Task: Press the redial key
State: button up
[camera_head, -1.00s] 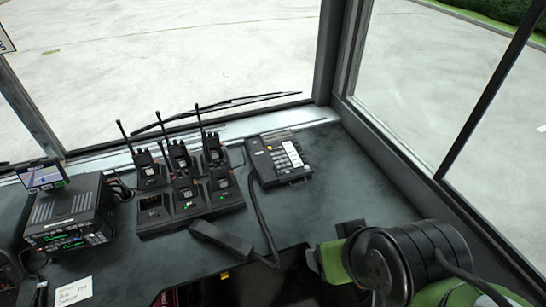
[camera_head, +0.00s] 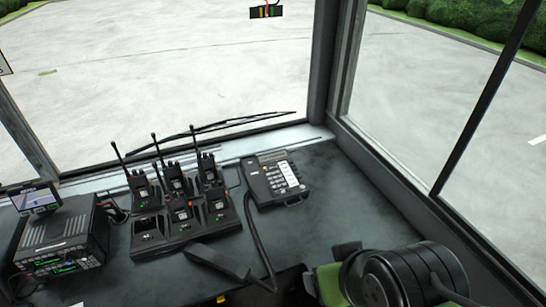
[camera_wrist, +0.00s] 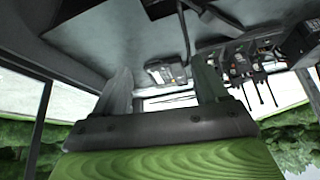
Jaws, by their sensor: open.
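The black desk phone (camera_head: 274,180) sits on the dark desk near the window corner, with small keys and white label strips on its face. I cannot tell which key is redial. Its handset (camera_head: 217,261) lies off the phone, on the desk in front of the radios. In the wrist view, which is upside down, the phone (camera_wrist: 167,73) shows beyond and between my fingers. My gripper (camera_wrist: 163,68) is open and empty, its two grey fingers apart from the phone. In the head view my arm is at the lower right, and I cannot make out the fingertips there.
A charger rack (camera_head: 146,246) with several handheld radios stands left of the phone. A black radio unit (camera_head: 60,243) with a small screen (camera_head: 36,197) is at the far left. Window frames (camera_head: 400,185) border the desk. The desk right of the phone is clear.

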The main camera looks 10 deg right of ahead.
grip_shut()
dwell(1.5)
